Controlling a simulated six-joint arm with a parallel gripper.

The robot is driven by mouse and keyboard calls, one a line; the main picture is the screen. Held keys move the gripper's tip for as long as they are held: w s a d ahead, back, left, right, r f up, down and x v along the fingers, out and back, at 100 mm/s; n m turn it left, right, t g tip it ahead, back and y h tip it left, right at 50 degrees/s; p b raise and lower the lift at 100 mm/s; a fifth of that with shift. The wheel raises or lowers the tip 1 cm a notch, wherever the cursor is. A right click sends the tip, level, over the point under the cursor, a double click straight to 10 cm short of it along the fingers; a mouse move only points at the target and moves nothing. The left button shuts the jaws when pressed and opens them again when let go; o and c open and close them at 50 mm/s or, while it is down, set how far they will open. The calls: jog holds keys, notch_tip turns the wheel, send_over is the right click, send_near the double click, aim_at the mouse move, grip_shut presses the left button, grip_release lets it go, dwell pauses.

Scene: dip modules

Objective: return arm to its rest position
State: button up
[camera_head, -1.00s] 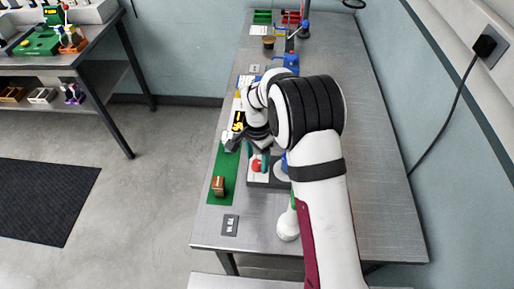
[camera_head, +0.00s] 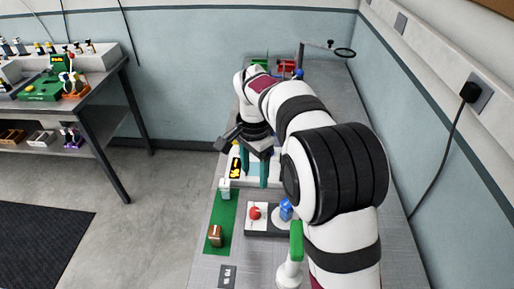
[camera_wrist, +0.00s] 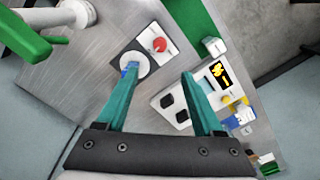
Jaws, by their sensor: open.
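My gripper (camera_head: 257,170) hangs open with its two teal fingers pointing down over the metal workbench (camera_head: 208,272), to the left of my arm. Its fingers are spread apart and nothing is between them in the wrist view (camera_wrist: 158,88). A dark base with a red knob (camera_wrist: 159,45) lies beyond the fingers. My arm hides much of the bench's right side in the head view.
A green mat (camera_head: 222,212) with a brown block (camera_head: 215,236) lies along the bench's left edge. A green-handled white post (camera_head: 296,241) stands close to my arm. A blue object (camera_head: 286,210) stands beside the red knob. Red bins (camera_head: 287,66) sit at the far end.

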jog(key=s+d+r, duration=0.2)
jog(key=s+d, duration=0.1)
jog(key=s, duration=0.3)
jog(key=s+d+r+n, duration=0.1)
jog(key=s+d, duration=0.2)
jog(key=s, duration=0.3)
jog(key=s+d+r+n+y, duration=0.1)
jog(key=s+d+r, duration=0.1)
jog(key=s, duration=0.5)
jog(key=shift+d+r, duration=0.35)
jog(key=shift+d, duration=0.4)
jog(key=s+d+f+n, duration=0.1)
jog(key=s+f, duration=0.2)
jog(key=s, duration=0.8)
jog(key=shift+s+d+f+y, duration=0.2)
jog(key=shift+s+f+y, duration=0.15)
jog(key=shift+y, duration=0.05)
